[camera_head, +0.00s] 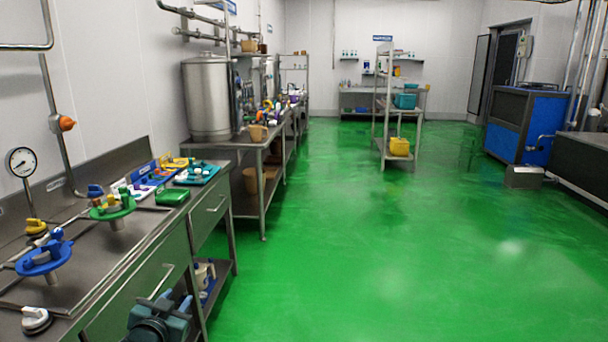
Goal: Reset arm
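My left gripper (172,299) shows at the bottom of the head view, in front of the steel counter's drawer side. It is small and partly cut off by the lower edge, so I cannot tell whether its fingers are open or shut. I see nothing held in it. My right gripper is not in view.
A steel counter (140,222) runs along the left, with a blue valve wheel (42,259), a green valve wheel (112,206) and coloured trays. A shelf rack (383,118) stands mid-room; a blue machine (520,126) is at right. The green floor (400,260) is clear.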

